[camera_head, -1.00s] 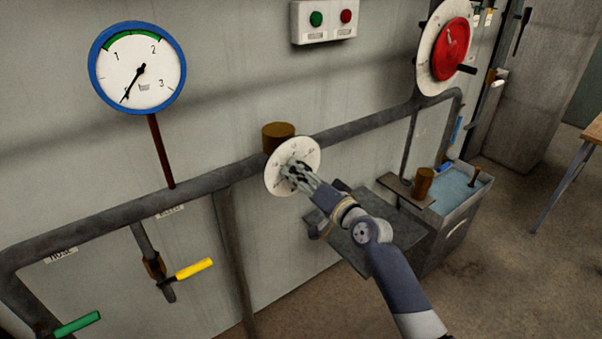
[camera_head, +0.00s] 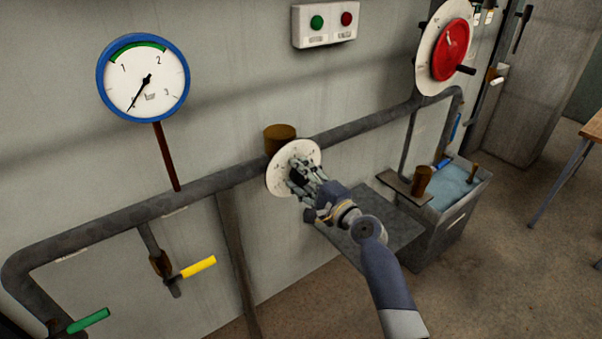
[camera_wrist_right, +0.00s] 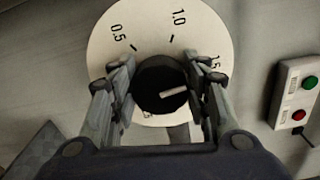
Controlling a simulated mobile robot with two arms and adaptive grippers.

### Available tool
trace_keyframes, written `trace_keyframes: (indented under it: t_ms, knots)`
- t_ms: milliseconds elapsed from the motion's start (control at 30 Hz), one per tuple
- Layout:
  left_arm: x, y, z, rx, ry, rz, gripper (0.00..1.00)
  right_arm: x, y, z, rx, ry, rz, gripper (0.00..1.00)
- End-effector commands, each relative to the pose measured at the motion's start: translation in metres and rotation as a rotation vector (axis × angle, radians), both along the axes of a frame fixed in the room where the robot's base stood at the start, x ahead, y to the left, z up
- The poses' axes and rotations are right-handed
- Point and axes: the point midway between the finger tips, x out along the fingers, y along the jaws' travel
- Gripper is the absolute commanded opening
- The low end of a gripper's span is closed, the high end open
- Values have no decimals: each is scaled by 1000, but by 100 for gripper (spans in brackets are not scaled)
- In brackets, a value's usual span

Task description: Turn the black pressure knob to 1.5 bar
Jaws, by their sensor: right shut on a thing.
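The black knob (camera_wrist_right: 152,78) sits at the centre of a round white dial plate (camera_wrist_right: 113,22) marked 0.5, 1.0 and a partly covered 1.5. Its white line runs toward the right finger, slightly upward in the right wrist view, below the 1.5 label. My right gripper (camera_wrist_right: 162,88) is shut on the knob, one finger on each side. In the head view my right gripper (camera_head: 300,180) covers much of the dial plate (camera_head: 279,181). The blue-rimmed gauge (camera_head: 143,78) has its black needle pointing lower left, near the low end. My left gripper is out of view.
A grey pipe (camera_head: 120,215) runs along the wall behind the dial. A yellow-handled valve (camera_head: 198,268) and a green-handled valve (camera_head: 88,320) are at lower left. A red wheel (camera_head: 449,50) and a water basin (camera_head: 455,187) are on the right.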

Motion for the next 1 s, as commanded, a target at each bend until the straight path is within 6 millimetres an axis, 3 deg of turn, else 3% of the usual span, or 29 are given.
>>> trace_keyframes:
  t_ms: [300, 833, 867, 900, 933, 1000]
  knots:
    - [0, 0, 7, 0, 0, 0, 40, 0, 0, 0, 94, 70, 0, 19]
    - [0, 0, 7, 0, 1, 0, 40, 0, -1, 0, 111, 82, -1, 19]
    - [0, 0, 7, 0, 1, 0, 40, 0, -1, 0, 111, 82, -1, 48]
    - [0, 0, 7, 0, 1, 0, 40, 0, -1, 0, 111, 82, -1, 57]
    - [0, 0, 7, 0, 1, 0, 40, 0, -1, 0, 111, 82, -1, 64]
    - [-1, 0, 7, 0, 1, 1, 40, 0, 0, 0, 111, 82, -1, 64]
